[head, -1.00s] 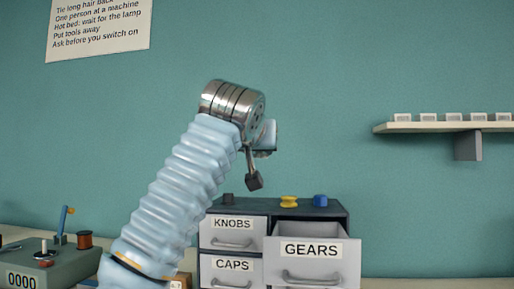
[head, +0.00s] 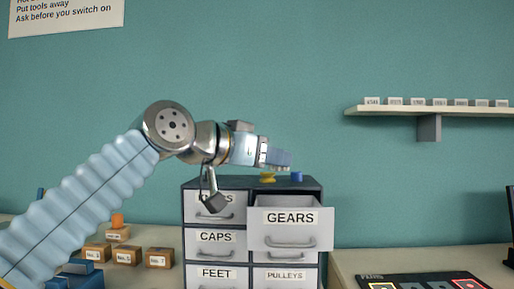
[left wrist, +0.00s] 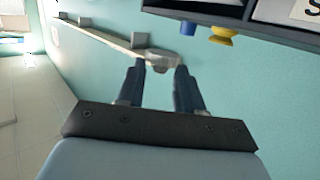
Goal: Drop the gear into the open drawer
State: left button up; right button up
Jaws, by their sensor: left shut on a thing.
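My left gripper (head: 280,158) reaches in from the left and points right, above the top of the drawer cabinet (head: 190,184). In the left wrist view its two dark blue fingers (left wrist: 160,72) are closed on a pale, partly see-through piece (left wrist: 159,61), which looks like the gear; its teeth are not clear. In the head view the held piece is mostly hidden by the fingers. The open drawer labelled GEARS (head: 290,217) sticks out at the upper right of the cabinet, lower than the gripper and nearer to me. My right gripper is not in view.
A yellow piece (head: 267,178) and a blue piece (head: 297,176) stand on the cabinet top, close under the gripper. The other drawers, such as CAPS (head: 216,237), are shut. Small boxes (head: 128,256) stand at left. A shelf (head: 428,111) hangs at right.

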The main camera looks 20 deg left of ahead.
pick_arm(q)
notch_tip(320, 180, down, 4)
jog(key=shift+r+b, duration=0.1)
jog(key=shift+b, duration=0.35)
jog(key=shift+f, duration=0.4)
jog(key=o, duration=1.1)
jog(key=b+v, duration=0.1)
jog(key=v, duration=1.3)
jog(key=shift+b, duration=0.3)
